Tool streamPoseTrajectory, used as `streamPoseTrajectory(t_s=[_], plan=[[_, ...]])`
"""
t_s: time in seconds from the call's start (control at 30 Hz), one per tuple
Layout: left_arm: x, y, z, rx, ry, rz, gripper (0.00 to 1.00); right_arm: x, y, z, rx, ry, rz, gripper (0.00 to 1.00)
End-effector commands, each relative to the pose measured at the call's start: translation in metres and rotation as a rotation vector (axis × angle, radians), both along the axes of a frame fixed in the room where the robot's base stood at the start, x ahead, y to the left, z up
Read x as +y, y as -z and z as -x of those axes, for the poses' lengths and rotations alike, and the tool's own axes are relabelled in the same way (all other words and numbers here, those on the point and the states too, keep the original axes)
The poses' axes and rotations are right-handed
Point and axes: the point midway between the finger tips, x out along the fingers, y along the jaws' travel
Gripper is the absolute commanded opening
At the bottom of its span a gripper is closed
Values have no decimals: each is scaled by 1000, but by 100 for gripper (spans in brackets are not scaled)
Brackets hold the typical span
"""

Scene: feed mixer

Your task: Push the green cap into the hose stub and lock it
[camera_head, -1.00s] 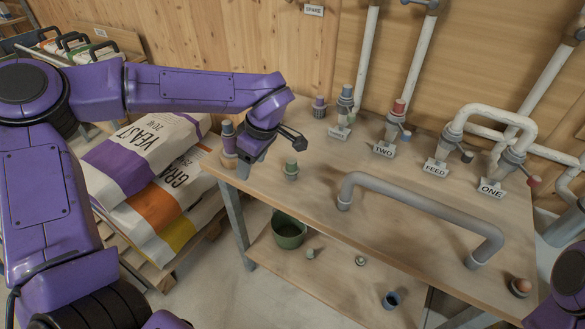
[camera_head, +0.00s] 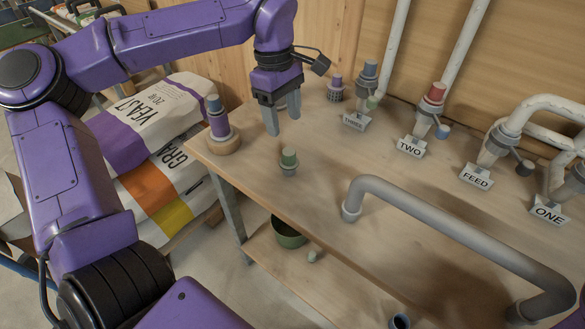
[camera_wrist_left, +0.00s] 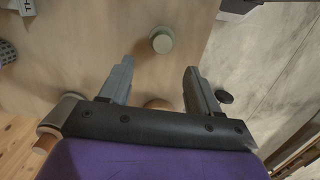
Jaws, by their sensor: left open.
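I cannot tell how deep the cap sits. My left gripper (camera_head: 284,122) is open and empty, its fingers pointing down, above and behind the cap and apart from it. In the left wrist view the pale green cap (camera_wrist_left: 161,39) lies beyond the two spread fingertips (camera_wrist_left: 156,68), roughly between them; its stub is mostly hidden beneath it. My right gripper is not in view.
A purple-and-blue bottle-like piece (camera_head: 218,120) stands on a round wooden base at the table's left edge. A curved grey pipe (camera_head: 450,225) arches over the table's front. Labelled fittings, such as TWO (camera_head: 410,147) and FEED (camera_head: 476,177), line the back. The wood around the cap is clear.

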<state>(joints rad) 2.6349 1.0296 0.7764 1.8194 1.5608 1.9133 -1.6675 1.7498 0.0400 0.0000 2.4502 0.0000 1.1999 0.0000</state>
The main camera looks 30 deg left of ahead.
Motion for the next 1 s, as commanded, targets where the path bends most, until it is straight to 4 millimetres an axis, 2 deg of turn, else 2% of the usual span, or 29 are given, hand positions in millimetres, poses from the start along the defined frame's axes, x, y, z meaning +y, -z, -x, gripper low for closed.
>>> streamPoseTrajectory(t_s=[0.1, 0.33, 0.53, 0.63, 0.83, 1.0], plan=[[-3, 23, 1, 5, 0, 2, 62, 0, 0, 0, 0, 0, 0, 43], [-8, 52, 2, 4, -1, 0, 62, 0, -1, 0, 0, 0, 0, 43], [-15, 87, 4, 4, -1, 0, 62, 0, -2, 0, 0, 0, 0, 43], [-16, 94, 4, 2, -2, 1, 62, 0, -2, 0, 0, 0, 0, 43], [-16, 95, 4, 1, -2, 0, 62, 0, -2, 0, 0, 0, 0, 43], [-16, 95, 4, 1, -2, 0, 7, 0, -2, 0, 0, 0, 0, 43]])
